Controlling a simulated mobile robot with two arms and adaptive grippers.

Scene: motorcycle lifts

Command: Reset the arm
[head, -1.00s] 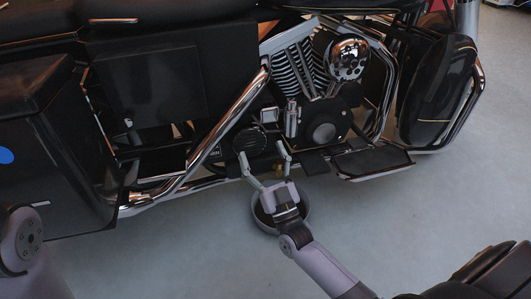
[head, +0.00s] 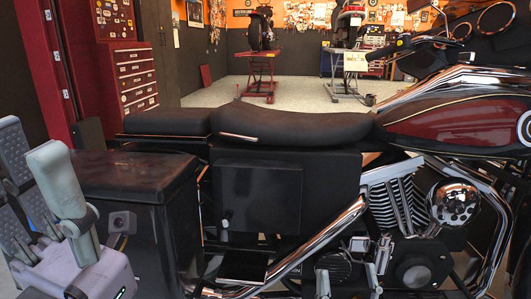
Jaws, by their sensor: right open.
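My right gripper (head: 348,283) shows only by its two light grey fingertips at the bottom edge. They are apart, with nothing seen between them, in front of the motorcycle's lower engine area. The rest of that arm is below the frame. My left gripper (head: 38,170) stands large and close at the left edge. Its fingers point up, a ribbed pad shows, and the fingers look apart with nothing held. It partly covers the black saddlebag (head: 155,175). The motorcycle (head: 290,125) stands side-on, with a black seat, maroon tank and chrome engine.
The motorcycle fills the lower and middle view, close in front of me. Beyond it, two lifts carry motorcycles: a red lift (head: 259,88) and a grey lift (head: 347,88). Red tool cabinets (head: 130,75) stand at the back left. The grey floor (head: 210,95) between is mostly open.

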